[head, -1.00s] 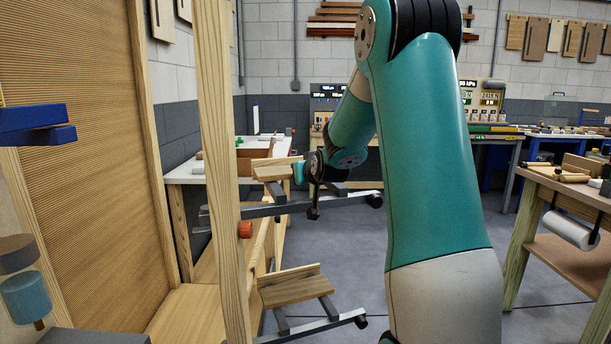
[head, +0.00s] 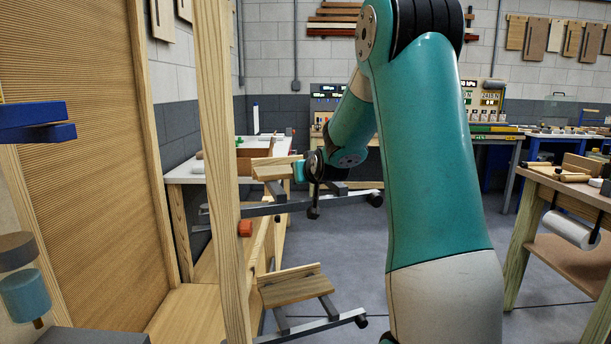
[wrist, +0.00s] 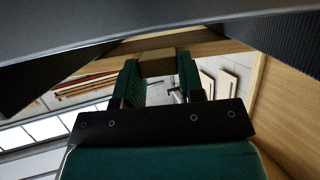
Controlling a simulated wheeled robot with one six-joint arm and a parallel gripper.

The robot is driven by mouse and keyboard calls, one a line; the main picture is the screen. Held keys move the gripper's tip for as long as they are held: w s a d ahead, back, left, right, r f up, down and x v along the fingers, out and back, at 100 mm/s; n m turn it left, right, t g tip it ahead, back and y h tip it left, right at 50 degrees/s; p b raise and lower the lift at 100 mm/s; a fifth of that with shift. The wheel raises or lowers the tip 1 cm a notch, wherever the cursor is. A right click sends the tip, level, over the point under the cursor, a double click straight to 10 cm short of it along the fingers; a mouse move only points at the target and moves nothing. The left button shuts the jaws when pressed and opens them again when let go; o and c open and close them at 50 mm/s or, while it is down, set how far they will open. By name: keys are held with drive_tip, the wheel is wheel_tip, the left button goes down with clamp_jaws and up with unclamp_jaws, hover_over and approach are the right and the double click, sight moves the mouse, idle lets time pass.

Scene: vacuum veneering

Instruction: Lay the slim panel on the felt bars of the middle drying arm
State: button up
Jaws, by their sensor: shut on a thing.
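The slim panel (head: 270,172), a small pale wooden board, is held by my gripper (head: 299,170) in the head view. It is over the left part of the middle drying arm (head: 290,208), a grey metal bar. A dark felt bar (head: 277,193) shows just under the panel; whether they touch cannot be told. Another dark felt bar (head: 336,188) lies to the right, partly behind my gripper. In the wrist view the two green fingers of my gripper (wrist: 158,68) are shut on a wooden piece of the panel (wrist: 157,62). Most of the panel is hidden there.
A lower drying arm (head: 318,327) carries another wooden board (head: 296,287). A wooden post (head: 218,150) stands close left of the arms. A white bench (head: 188,171) is behind, and a wooden table (head: 570,190) stands at right. Grey floor between is open.

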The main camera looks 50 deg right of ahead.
idle(0.3)
drive_tip(key=o, duration=1.1)
drive_tip(key=shift+f, duration=0.1)
drive_tip(key=v, duration=1.7)
drive_tip(key=shift+s+a+b, duration=0.15)
drive_tip(key=shift+b, duration=0.25)
drive_tip(key=w+a+n+g+y+p, duration=0.25)
drive_tip(key=a+n+y+p, duration=0.5)
drive_tip(key=a, duration=1.45)
drive_tip(key=s+a+n+g+y+p, duration=0.1)
drive_tip(key=s+a+n+g, duration=0.1)
drive_tip(key=s+a, duration=0.3)
drive_tip(key=s+a+n+g+y, duration=0.1)
drive_tip(key=s+a+g, duration=0.3)
drive_tip(key=s+a, duration=0.1)
drive_tip(key=s+a+n+g+y+p, duration=0.1)
drive_tip(key=s+a+n+g, duration=0.1)
drive_tip(key=s+a, duration=0.3)
drive_tip(key=shift+s+f+n+g+y+p, duration=0.3)
drive_tip(key=shift+f+n+g+y+p, duration=0.05)
drive_tip(key=shift+g, duration=0.2)
